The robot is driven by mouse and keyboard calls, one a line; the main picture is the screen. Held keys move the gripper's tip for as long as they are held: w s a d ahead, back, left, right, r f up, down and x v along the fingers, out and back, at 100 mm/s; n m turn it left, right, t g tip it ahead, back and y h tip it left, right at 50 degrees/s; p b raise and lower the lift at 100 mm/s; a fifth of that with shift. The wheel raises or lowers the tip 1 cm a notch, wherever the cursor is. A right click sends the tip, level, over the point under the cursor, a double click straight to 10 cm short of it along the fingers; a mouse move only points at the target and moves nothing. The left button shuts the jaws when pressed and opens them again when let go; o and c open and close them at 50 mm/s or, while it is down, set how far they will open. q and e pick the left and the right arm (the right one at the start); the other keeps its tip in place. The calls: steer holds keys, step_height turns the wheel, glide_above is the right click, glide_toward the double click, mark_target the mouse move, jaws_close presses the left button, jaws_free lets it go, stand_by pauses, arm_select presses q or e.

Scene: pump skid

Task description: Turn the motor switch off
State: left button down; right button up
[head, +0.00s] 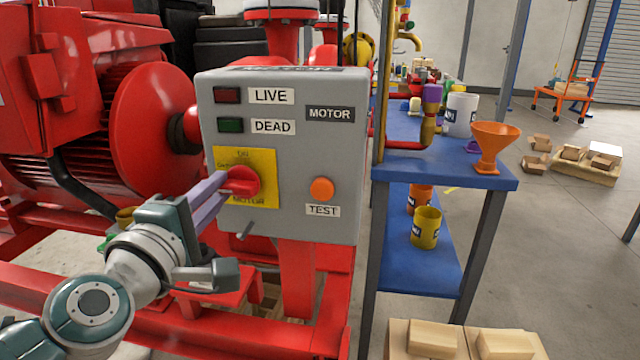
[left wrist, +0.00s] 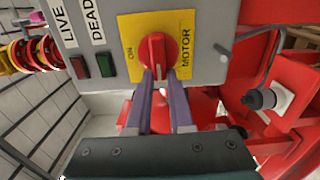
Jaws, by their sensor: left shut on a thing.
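The motor switch is a red rotary knob (head: 243,181) on a yellow plate (head: 262,162) on the front of a grey control box (head: 290,105). My left gripper (head: 222,186) reaches it from the lower left, its purple fingers shut on the knob's grip bar. The left wrist view shows the fingers on either side of the red knob (left wrist: 158,48). The bar lies roughly level across the panel, while ON is printed at the plate's top and MOTOR at its bottom. The red LIVE lamp (head: 227,95) and green DEAD lamp (head: 230,125) both look dark.
An orange TEST button (head: 322,189) sits right of the knob. A small grey lever (head: 244,230) sticks out below the plate. Red pump machinery (head: 150,100) stands behind and left. A blue bench (head: 440,165) with an orange funnel (head: 495,145) stands at right.

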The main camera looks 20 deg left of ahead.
arm_select(q)
steer(key=shift+f, duration=0.1)
steer(key=c, duration=0.8)
jaws_free()
steer(key=v, duration=1)
steer(key=shift+d, duration=0.1)
